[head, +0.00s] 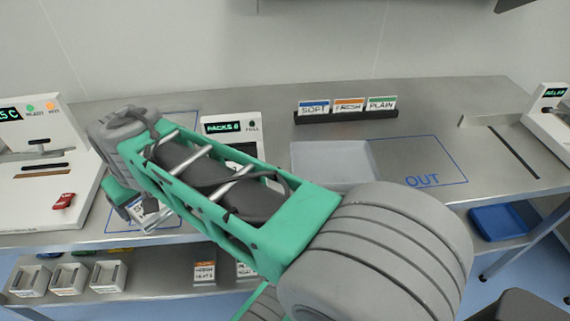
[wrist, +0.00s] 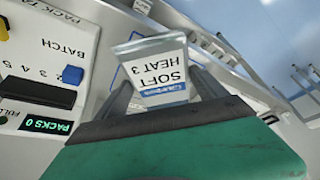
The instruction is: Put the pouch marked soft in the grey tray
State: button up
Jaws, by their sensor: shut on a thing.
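The white pouch marked SOFT HEAT 3 (wrist: 160,72), with a blue band, is between the two dark fingers of my gripper (wrist: 163,88) in the wrist view. My gripper is shut on it. In the head view my gripper (head: 137,212) is at the left, over the front part of the bench, with a small piece of the pouch showing.
A PACKS 0 machine (head: 232,126) stands partly behind my arm; its batch slider (wrist: 72,75) shows in the wrist view. The OUT area (head: 422,160) is bare. Another machine (head: 40,165) stands left.

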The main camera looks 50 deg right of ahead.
jog(key=s+d+r+m+g+h+p, duration=0.25)
jog(key=s+d+m, duration=0.25)
jog(key=d+m, duration=0.55)
jog(key=s+d+r+m+g+h+p, duration=0.1)
jog(key=s+d+m+g+h, duration=0.15)
jog(key=s+d+m, duration=0.75)
jog(key=m+g+y+p, duration=0.2)
jog(key=m+g+p, duration=0.15)
jog(key=m, duration=0.35)
send_over(332, 168)
jog(key=w, duration=0.1)
jog(key=shift+t, duration=0.35)
jog(key=f, duration=0.5)
jog(key=a+f, duration=0.1)
jog(key=f, duration=0.2)
notch_tip(332, 168, down, 3)
jog(key=shift+w+d+r+p, duration=0.1)
jog(key=shift+r+p, duration=0.1)
jog(key=shift+p, duration=0.4)
jog(key=shift+f, duration=0.45)
jog(key=o, duration=1.4)
jog(key=shift+o, duration=0.2)
